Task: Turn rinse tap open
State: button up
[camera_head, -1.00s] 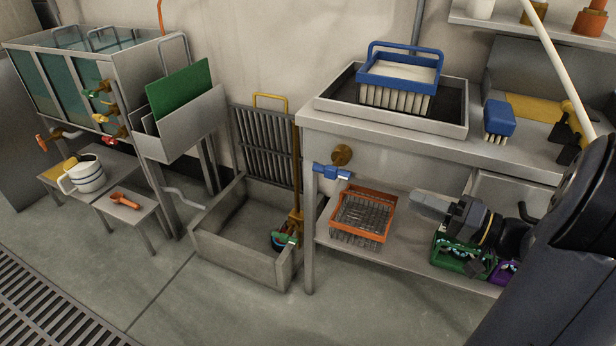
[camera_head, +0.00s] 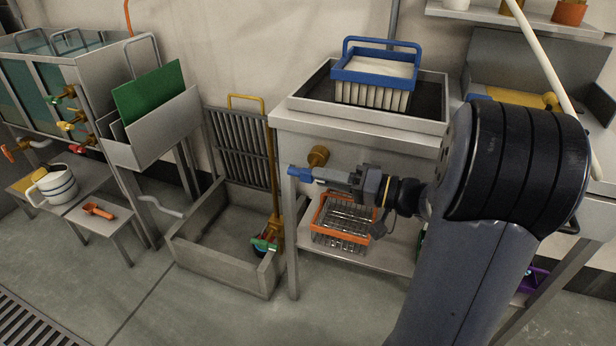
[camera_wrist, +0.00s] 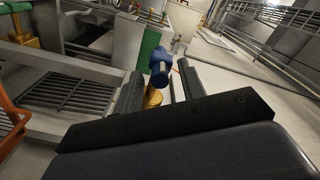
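The tap with a blue handle (camera_head: 303,174) and a round brass body (camera_head: 318,156) is on the front of the sink bench, below its edge. My gripper (camera_head: 328,176) is at the handle's right end in the head view. In the wrist view, my gripper (camera_wrist: 162,72) has its two dark fingers apart. The blue handle (camera_wrist: 160,58) shows in the gap between the fingertips, with the brass body (camera_wrist: 153,97) below it. I cannot tell whether either finger touches the handle. Which of the taps in view is the rinse tap is not labelled.
An orange wire basket (camera_head: 345,222) stands on the shelf below my gripper. A blue-handled basket (camera_head: 376,70) sits in the bench tray (camera_head: 447,110) above.

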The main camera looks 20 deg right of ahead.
aim_at(309, 174)
jog(key=shift+b+x, duration=0.3)
jog(key=shift+x, duration=1.8)
grip_shut()
